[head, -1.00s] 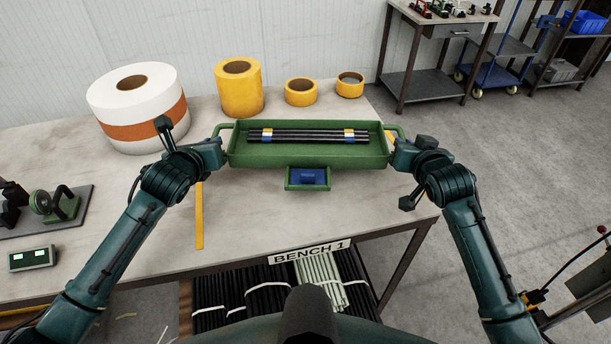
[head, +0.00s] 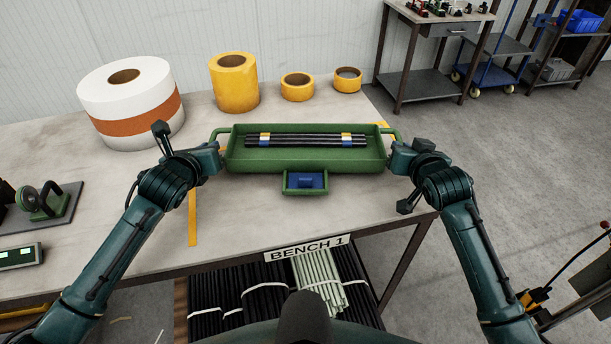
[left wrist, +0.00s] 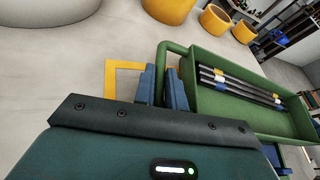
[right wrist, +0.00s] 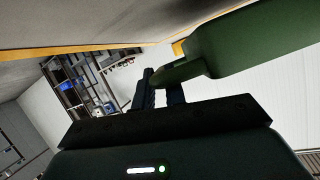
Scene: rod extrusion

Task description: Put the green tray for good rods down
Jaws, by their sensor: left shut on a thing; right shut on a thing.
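The green tray (head: 240,164) is level in front of me over the bench, with several black rods (head: 318,140) with white, yellow and blue bands lying in it. A small green box with a blue inside (head: 305,182) is at its front side. My left gripper (head: 219,158) is shut on the tray's left handle; the left wrist view shows the handle (left wrist: 165,52) between its fingers (left wrist: 160,84). My right gripper (head: 394,158) is shut on the right handle, shown close up in the right wrist view (right wrist: 172,76). I cannot tell whether the tray's underside touches the bench.
Yellow tape (head: 193,217) marks the bench top (head: 120,225) around the tray. A large white roll (head: 128,98) and yellow rolls (head: 234,84) stand behind it. A device with a green wheel (head: 42,203) is at left. The bench's front is clear.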

